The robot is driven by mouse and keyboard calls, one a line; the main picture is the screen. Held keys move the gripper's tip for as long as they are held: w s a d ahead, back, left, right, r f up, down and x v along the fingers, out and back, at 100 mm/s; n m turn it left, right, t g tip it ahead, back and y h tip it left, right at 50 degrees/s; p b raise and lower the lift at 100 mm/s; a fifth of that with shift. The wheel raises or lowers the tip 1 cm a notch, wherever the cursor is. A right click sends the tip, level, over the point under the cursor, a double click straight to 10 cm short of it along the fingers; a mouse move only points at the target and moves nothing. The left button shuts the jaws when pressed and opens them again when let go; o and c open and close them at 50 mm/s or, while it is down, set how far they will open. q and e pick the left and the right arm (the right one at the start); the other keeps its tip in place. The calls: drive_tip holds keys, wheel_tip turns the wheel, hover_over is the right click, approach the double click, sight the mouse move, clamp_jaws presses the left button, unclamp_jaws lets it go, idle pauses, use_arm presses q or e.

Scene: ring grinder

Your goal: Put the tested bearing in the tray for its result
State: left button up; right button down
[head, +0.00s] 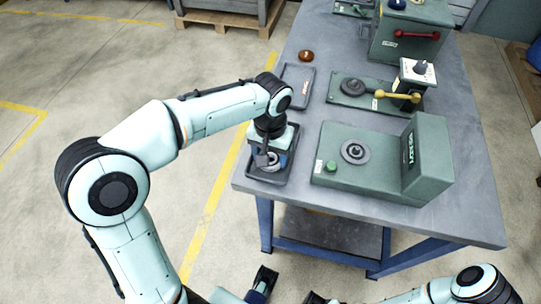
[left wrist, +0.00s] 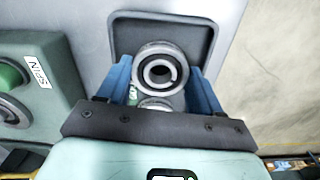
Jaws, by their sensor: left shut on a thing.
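My left gripper (head: 268,158) points down over the dark tray (head: 282,180) at the table's near left corner. In the left wrist view its blue fingers (left wrist: 162,76) are shut on a ring-shaped metal bearing (left wrist: 141,54). The bearing is over or in the tray (left wrist: 119,30); the height between them is hard to tell. A second ring (left wrist: 154,104) shows partly between the fingers, nearer the palm, mostly hidden. Another dark tray (head: 297,85) with a red label lies farther back. My right arm shows at the lower right; its gripper's opening is unclear.
A green tester (head: 335,185) with a spindle and green button stands right of the near tray. Behind it is a green plate (head: 345,97) with a yellow-handled device (head: 400,97). An orange-brown round object (head: 306,56) lies near the back left. The table's left edge is close to the tray.

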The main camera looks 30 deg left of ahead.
use_arm(q)
drive_tip(key=shift+f, duration=0.35)
drive_tip(key=shift+f, duration=0.15)
drive_tip(key=o, duration=1.1)
drive_tip(key=shift+c, duration=0.2)
wheel_tip(320, 180, up, 12)
drive_tip(key=p, duration=0.2)
drive_tip(key=shift+p, duration=0.3)
